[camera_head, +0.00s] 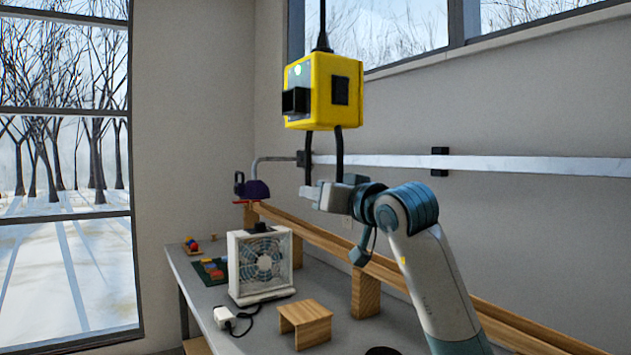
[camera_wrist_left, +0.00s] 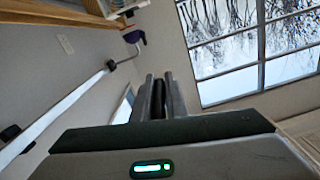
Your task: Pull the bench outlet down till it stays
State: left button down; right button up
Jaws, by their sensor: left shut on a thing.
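The bench outlet (camera_head: 322,90) is a yellow box with dark sockets, hanging from a black cord above the bench near the corner. A black U-shaped handle (camera_head: 339,155) hangs under it. My left gripper (camera_head: 322,193) is at the bottom of this handle, below the box, and is shut on it. The gripper hides the handle's lowest part. In the left wrist view the fingers (camera_wrist_left: 160,98) close around a dark bar, and the yellow box does not show. My right gripper is in neither view.
The grey bench (camera_head: 270,331) holds a box fan (camera_head: 262,262), a small wooden stand (camera_head: 305,322), a white plug block (camera_head: 224,317) and toy bricks. A wooden beam (camera_head: 325,238) on posts runs behind my left arm. A metal rail (camera_head: 520,164) crosses the wall.

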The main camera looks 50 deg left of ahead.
pick_arm(q)
jog(key=shift+f, duration=0.45)
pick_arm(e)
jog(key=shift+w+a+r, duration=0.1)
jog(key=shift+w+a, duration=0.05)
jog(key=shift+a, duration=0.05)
pick_arm(q)
jog(key=c, duration=1.8)
grip_release()
jog(key=shift+w, duration=0.15)
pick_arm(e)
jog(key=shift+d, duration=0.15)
